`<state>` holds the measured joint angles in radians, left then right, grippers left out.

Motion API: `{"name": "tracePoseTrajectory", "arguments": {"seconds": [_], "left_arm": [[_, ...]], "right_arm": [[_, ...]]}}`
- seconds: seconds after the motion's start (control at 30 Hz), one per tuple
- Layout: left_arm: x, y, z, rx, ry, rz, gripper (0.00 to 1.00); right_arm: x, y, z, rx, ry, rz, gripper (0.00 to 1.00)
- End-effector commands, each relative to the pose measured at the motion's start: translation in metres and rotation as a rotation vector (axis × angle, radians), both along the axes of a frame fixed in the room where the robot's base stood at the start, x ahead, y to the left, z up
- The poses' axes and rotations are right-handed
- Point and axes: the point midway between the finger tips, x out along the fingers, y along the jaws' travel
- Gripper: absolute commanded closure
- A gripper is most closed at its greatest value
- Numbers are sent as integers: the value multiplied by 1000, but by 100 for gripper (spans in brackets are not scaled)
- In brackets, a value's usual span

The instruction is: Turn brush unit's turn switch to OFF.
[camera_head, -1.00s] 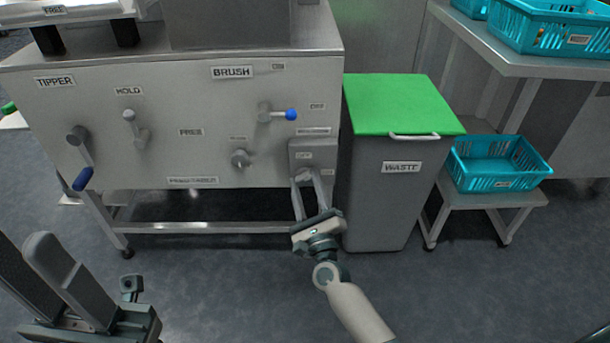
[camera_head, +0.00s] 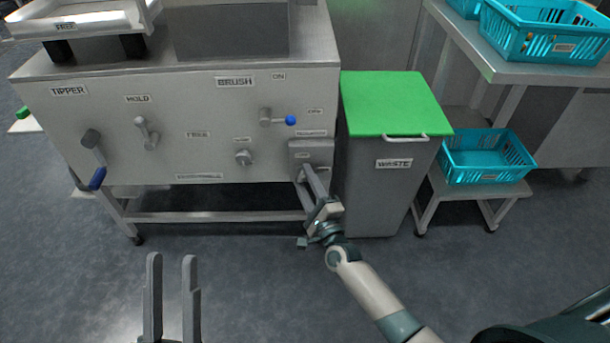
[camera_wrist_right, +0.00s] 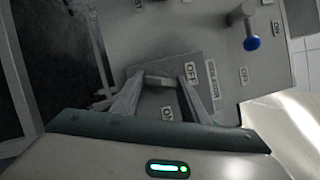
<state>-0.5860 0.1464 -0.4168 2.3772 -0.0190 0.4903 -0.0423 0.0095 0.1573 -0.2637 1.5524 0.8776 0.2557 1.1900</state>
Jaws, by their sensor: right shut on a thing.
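The brush unit's turn switch sits on a grey box (camera_head: 305,155) low on the right of the machine front, under a small label. In the right wrist view the switch knob (camera_wrist_right: 158,81) shows between the fingertips, with an OFF label (camera_wrist_right: 187,73) and a partly hidden ON label (camera_wrist_right: 167,113) beside it. My right gripper (camera_head: 302,174) is shut on the knob; its fingers hide much of it, so its exact pointing is unclear. My left gripper (camera_head: 171,262) is open and empty, low in front of the machine.
A lever with a blue ball (camera_head: 290,120) sticks out above the box, and a small round knob (camera_head: 243,157) sits to its left. A grey waste bin (camera_head: 375,195) with a green lid stands close on the right. Floor in front is clear.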

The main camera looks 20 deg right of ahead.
Motion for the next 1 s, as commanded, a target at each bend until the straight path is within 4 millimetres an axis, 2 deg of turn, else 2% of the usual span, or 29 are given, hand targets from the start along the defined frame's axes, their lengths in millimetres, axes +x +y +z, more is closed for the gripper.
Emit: {"name": "tracePoseTrajectory", "arguments": {"seconds": [0.17,0.4,0.63,0.83,1.0], "left_arm": [[-6,-14,-21,34,139,-28,69],[22,-16,-65,130,397,-32,69],[35,-10,-115,217,664,-37,69],[33,0,-158,284,896,-42,69],[22,10,-188,330,1066,-47,69]], "right_arm": [[-1,0,2,-58,20,0,82],[-1,0,3,-134,41,0,82],[-1,0,3,-209,64,1,82],[-1,0,4,-271,81,1,82],[-1,0,3,-317,95,1,82]]}}
